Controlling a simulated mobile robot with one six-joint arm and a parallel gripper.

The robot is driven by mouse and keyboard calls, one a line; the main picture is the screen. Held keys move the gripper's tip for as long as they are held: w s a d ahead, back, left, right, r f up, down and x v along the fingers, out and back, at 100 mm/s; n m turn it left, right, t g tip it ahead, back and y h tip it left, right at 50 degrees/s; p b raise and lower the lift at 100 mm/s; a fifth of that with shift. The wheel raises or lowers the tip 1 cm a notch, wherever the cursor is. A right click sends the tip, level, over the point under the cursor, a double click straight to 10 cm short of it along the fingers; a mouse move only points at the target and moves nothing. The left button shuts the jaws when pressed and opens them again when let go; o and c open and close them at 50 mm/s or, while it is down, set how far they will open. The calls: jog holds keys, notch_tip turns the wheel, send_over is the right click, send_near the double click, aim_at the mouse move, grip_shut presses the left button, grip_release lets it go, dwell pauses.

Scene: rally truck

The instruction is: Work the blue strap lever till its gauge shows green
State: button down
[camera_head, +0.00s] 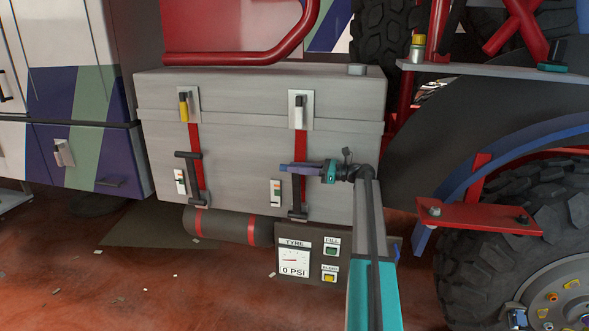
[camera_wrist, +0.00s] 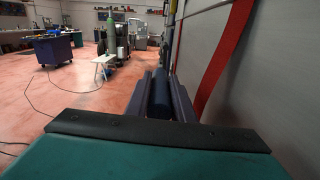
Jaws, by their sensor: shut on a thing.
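My gripper (camera_head: 290,168) reaches in from the right at the front of a grey chest, at the right-hand red strap (camera_head: 299,144). In the wrist view its dark fingers (camera_wrist: 165,98) lie on both sides of a blue round grip, the blue strap lever (camera_wrist: 161,90), and are shut on it. In the head view the fingers hide most of the grip; the lever's dark frame (camera_head: 297,196) shows below them. A small gauge plate (camera_head: 276,193) sits just left of this lever. It has coloured marks, including green, but its pointer is too small to read.
A second strap lever with a black grip (camera_head: 189,155) and its own gauge (camera_head: 181,182) are at the left. Below are a dark roll (camera_head: 228,225) and a tyre panel (camera_head: 294,262) reading 0 PSI. A red step (camera_head: 478,216) and a wheel stand at the right.

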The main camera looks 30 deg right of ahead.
jog(key=shift+d+f, duration=0.35)
jog(key=c, duration=1.5)
grip_release()
jog(key=shift+d, duration=0.15)
jog(key=shift+c, duration=0.2)
jog(key=shift+a, duration=0.4)
jog(key=b+v, duration=0.4)
jog(key=v, duration=1)
jog(key=shift+r, duration=0.15)
